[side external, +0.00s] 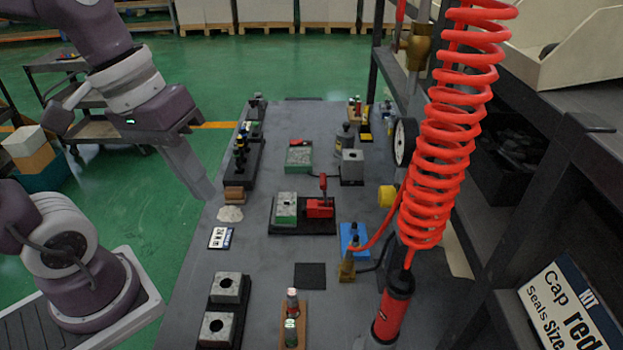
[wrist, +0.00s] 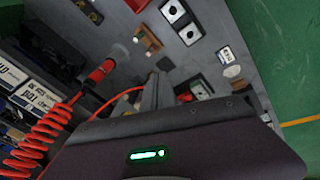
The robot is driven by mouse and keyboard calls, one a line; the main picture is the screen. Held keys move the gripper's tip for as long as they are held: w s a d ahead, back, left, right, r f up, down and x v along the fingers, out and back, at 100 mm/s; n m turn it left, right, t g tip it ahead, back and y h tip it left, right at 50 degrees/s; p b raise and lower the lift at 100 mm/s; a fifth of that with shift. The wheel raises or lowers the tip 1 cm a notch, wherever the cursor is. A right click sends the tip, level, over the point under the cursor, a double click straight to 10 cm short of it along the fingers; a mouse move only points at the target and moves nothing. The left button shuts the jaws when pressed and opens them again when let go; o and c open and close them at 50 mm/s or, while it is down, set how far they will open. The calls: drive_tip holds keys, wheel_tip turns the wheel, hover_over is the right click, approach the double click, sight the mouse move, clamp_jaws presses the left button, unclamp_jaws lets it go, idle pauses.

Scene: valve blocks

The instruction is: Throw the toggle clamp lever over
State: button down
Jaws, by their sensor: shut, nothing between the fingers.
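The red toggle clamp (side external: 319,208) sits on a black base plate (side external: 300,229) near the middle of the bench in the side view. Its red lever (side external: 323,184) stands about upright. A grey block with green sides (side external: 286,207) is left of the clamp on the same plate. My gripper (side external: 206,194) is shut and empty, at the left edge of the bench, well apart from the clamp. In the wrist view my gripper (wrist: 158,76) partly hides the area around the plate; the grey block (wrist: 201,90) shows beside it, and the lever cannot be made out.
A coiled red air hose (side external: 440,130) hangs at the right over the bench. A blue block (side external: 353,238) with brass fittings stands right of the clamp. A black holder with two grey blocks (side external: 218,325) is at the front left. A flat black pad (side external: 309,276) lies in front.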

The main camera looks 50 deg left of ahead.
drive_tip(key=w+a+f+n+h, duration=0.2)
drive_tip(key=w+f+n+h, duration=0.15)
drive_tip(key=w+n, duration=0.3)
drive_tip(key=w+a+f+n+h, duration=0.2)
drive_tip(key=w+n+h, duration=0.25)
drive_tip(key=w, duration=0.25)
drive_tip(key=w+a+f+n+t, duration=0.3)
drive_tip(key=a+f+n, duration=0.3)
drive_tip(key=a, duration=0.1)
drive_tip(key=w+a+f+n+t+y, duration=0.1)
drive_tip(key=w+a+f+n+t, duration=0.2)
drive_tip(key=a+f+n, duration=0.3)
drive_tip(key=a+f, duration=0.1)
drive_tip(key=a, duration=0.1)
drive_tip(key=shift+w+a+f+n, duration=0.2)
drive_tip(key=shift+w+a+n, duration=0.05)
drive_tip(key=shift+a+n, duration=0.05)
approach(324, 194)
drive_tip(key=shift+w+d+f, duration=0.1)
drive_tip(key=shift+w+f, duration=0.1)
drive_tip(key=shift+f, duration=0.3)
drive_tip(key=shift+w+f, duration=0.15)
drive_tip(key=shift+f, duration=0.3)
drive_tip(key=shift+w+d+r, duration=0.3)
drive_tip(key=shift+w+d, duration=0.3)
drive_tip(key=shift+w, duration=0.1)
drive_tip(key=shift+w+d+r, duration=0.35)
drive_tip(key=shift+w+d, duration=0.3)
